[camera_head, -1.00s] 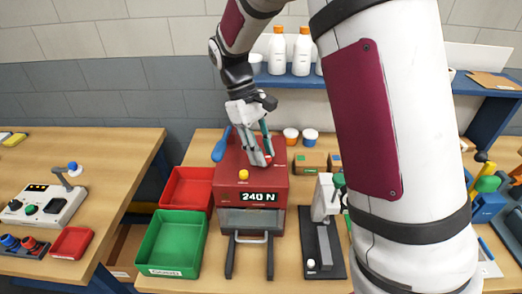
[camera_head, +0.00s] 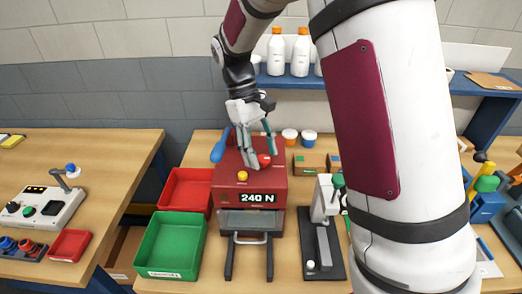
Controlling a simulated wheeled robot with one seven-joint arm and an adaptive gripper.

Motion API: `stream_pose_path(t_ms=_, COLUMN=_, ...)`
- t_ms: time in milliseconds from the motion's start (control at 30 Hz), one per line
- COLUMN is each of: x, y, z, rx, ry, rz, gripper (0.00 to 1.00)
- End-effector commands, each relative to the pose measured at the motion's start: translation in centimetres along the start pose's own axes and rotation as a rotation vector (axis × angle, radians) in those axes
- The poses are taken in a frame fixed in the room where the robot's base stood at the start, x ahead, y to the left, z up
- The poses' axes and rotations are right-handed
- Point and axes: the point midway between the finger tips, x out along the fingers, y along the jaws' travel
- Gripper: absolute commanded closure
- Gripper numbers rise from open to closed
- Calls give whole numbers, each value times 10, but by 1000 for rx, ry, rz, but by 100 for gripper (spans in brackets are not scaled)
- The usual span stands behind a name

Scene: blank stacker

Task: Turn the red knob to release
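The red machine (camera_head: 228,186) stands on the middle table with a display reading 240 N. A red knob (camera_head: 265,160) sits on its top, right of the middle. A yellow button (camera_head: 242,176) is near the top's front edge. My gripper (camera_head: 261,159) points down over the top, its fingers spread to either side of the red knob. The gripper looks open; I cannot tell whether a finger touches the knob. A blue lever (camera_head: 221,146) is at the machine's left.
A red bin (camera_head: 184,191) and a green bin (camera_head: 171,245) stand left of the machine. A grey press-like device (camera_head: 325,240) stands to its right. Behind are small boxes (camera_head: 309,163) and capped bottles (camera_head: 276,54) on a shelf. My white arm link blocks much of the right side.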

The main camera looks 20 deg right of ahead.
Motion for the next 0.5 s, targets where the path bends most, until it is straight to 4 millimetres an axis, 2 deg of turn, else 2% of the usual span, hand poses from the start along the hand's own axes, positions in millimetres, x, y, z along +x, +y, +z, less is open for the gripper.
stream_pose_path(t_ms=267, x=-2, y=0, z=0, rx=0, ry=0, rz=0, gripper=52)
stream_pose_path(t_ms=367, x=-10, y=0, z=-1, rx=0, ry=1, rz=1, gripper=52)
stream_pose_path(t_ms=500, x=-33, y=0, z=-1, rx=-1, ry=3, rz=1, gripper=52)
